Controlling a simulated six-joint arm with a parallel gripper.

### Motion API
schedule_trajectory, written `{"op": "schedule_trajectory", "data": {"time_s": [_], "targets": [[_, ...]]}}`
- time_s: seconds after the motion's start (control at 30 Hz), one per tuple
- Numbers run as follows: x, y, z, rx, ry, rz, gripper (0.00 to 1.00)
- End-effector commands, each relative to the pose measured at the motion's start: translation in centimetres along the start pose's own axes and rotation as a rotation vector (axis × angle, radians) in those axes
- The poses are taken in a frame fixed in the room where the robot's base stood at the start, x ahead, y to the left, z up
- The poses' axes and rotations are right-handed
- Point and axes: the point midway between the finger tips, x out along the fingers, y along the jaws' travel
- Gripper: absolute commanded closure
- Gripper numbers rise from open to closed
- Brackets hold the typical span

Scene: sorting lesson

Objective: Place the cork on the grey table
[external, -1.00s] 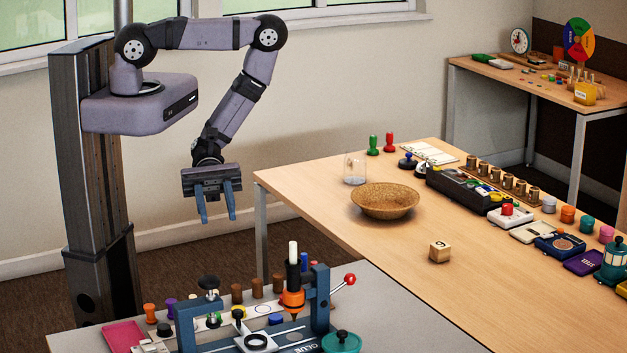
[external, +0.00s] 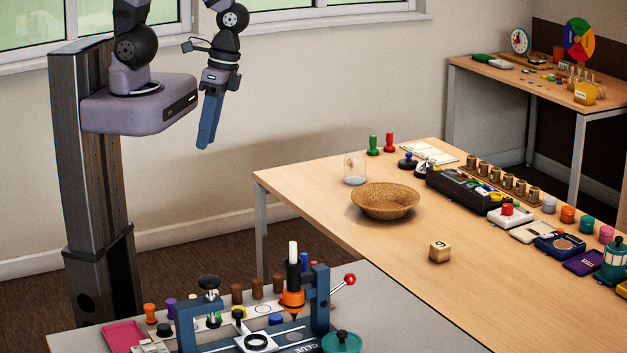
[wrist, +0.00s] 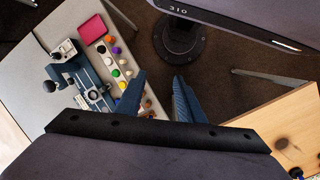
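No thing in view can be named as the cork with certainty. Several brown cylinders (external: 257,288) stand on the grey table (external: 405,315) behind the blue press; whether one is a cork I cannot tell. The grey table is also at the left of the wrist view (wrist: 28,80). My gripper (external: 204,146) hangs high in the air, left of the wooden table and well above the grey table. In the wrist view my gripper (wrist: 159,76) has its blue fingers apart, with nothing between them.
A blue press (external: 318,300) with a red-knobbed lever stands on the grey table among small coloured pieces.

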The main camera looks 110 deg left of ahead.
Motion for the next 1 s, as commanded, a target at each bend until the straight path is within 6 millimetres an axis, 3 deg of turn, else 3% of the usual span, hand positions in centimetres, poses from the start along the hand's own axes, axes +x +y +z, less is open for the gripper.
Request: {"op": "schedule_trajectory", "data": {"time_s": [0.23, 0.63, 1.0], "targets": [[-3.0, -1.5, -2.6, 0.104, 0.191, -0.114, 0.65], [-3.4, -1.7, -2.9, 0.115, 0.212, -0.127, 0.65], [1.0, -2.2, -3.8, 0.115, 0.21, -0.126, 0.65]]}}
